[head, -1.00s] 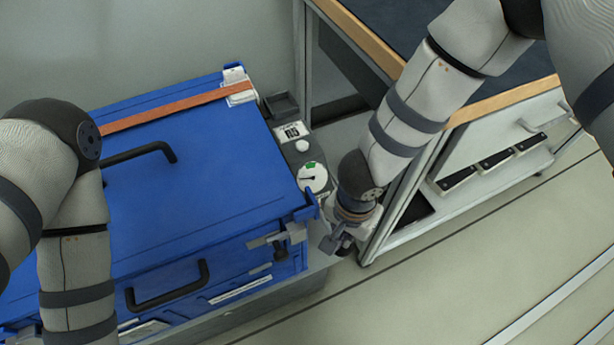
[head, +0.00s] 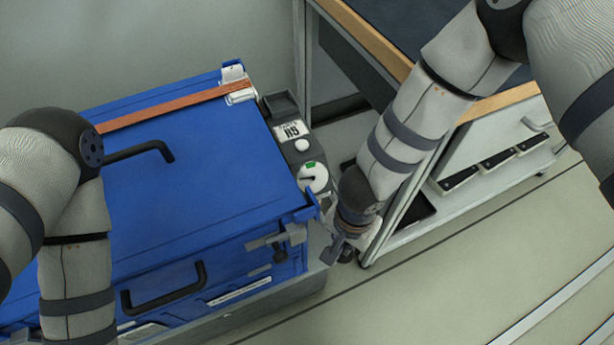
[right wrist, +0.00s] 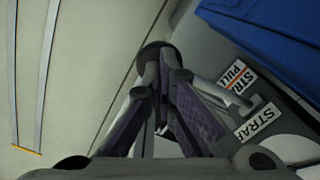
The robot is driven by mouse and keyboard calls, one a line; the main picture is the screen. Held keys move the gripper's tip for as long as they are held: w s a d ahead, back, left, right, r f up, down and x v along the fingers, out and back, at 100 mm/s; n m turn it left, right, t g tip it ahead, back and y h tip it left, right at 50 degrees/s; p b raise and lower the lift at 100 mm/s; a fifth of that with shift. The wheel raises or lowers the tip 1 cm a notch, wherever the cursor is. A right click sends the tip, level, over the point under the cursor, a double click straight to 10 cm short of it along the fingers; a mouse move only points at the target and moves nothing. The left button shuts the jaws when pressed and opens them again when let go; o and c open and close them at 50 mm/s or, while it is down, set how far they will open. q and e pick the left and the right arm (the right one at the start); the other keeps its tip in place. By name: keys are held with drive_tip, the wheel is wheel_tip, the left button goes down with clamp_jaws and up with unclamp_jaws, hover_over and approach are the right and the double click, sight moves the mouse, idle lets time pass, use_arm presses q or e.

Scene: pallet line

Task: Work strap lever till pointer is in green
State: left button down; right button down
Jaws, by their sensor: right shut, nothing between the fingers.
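The round white gauge (head: 313,177) sits on a grey box at the right side of the blue case (head: 210,170). Its green patch (head: 311,164) is at the top, and its dark pointer points left, outside the green. My right gripper (head: 341,252) is low beside the box's near corner, below the gauge. In the right wrist view its fingers (right wrist: 162,65) are together and empty. A dark round end, possibly the strap lever's knob (right wrist: 153,48), shows at the fingertips; contact is unclear. The lever is mostly hidden. My left arm shows, but its gripper is out of frame.
An orange strap (head: 175,106) crosses the case top. Strap labels (right wrist: 240,76) show on the grey surface beside my fingers. Open floor (head: 450,290) lies at lower right.

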drive_tip(key=shift+f, duration=0.2)
use_arm(q)
drive_tip(key=shift+s+f, duration=0.15)
drive_tip(key=shift+f, duration=0.05)
use_arm(e)
drive_tip(key=shift+s+d+f, duration=0.1)
drive_tip(key=shift+s+f, duration=0.1)
drive_tip(key=shift+f, duration=0.5)
